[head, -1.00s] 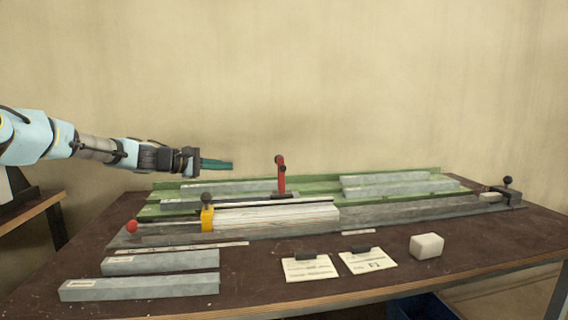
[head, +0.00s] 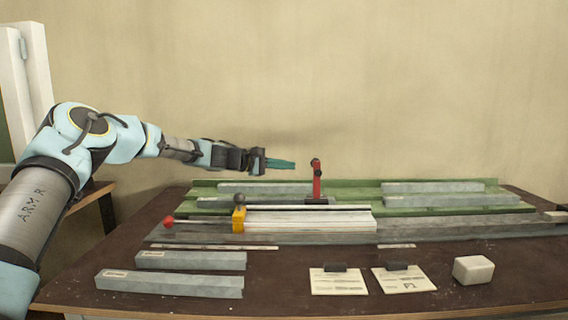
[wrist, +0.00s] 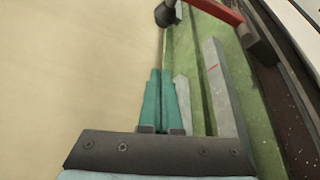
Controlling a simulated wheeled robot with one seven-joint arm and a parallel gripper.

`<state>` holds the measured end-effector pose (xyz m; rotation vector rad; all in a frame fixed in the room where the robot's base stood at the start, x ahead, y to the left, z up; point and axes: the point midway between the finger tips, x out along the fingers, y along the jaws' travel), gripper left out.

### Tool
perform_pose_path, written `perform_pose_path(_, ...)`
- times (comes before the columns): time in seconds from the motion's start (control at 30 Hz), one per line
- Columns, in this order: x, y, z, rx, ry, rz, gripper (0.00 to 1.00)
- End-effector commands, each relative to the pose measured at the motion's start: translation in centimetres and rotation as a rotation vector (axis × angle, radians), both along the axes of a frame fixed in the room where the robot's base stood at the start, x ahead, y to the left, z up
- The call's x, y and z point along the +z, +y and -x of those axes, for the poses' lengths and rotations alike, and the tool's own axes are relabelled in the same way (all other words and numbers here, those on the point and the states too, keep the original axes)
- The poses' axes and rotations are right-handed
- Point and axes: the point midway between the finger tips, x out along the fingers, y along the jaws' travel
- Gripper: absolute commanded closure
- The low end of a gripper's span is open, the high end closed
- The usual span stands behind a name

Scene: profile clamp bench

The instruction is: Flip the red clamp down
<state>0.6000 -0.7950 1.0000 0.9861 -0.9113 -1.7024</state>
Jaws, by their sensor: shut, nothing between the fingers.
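The red clamp (head: 317,182) stands upright on the green rail (head: 430,208) at the back of the bench, with a dark knob at its top. In the wrist view the red clamp (wrist: 220,10) shows at the top edge, partly cut off. My gripper (head: 294,164) has teal fingers, shut and empty. It points right, just left of the clamp's upper part and apart from it. In the wrist view the fingers (wrist: 160,72) lie side by side, with the clamp ahead and to the right.
A yellow clamp (head: 239,219) with a dark knob and a red ball handle (head: 168,222) stand in front, by a pale profile (head: 310,221). Grey bars (head: 190,260) lie at the front left. Paper cards (head: 336,282) and a white block (head: 473,270) lie front right. Air above the bench is free.

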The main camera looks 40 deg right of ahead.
Motion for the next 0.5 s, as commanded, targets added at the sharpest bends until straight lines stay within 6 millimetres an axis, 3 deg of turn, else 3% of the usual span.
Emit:
perform_pose_path(0.1, -0.3, -2.2, 0.7, -0.003, 0.001, 0.000, 1.00)
perform_pose_path(0.4, -1.2, -6.2, 1.7, -0.002, 0.001, 0.000, 1.00)
perform_pose_path(0.5, -0.7, -5.5, 2.2, 0.000, 0.001, 0.000, 1.00)
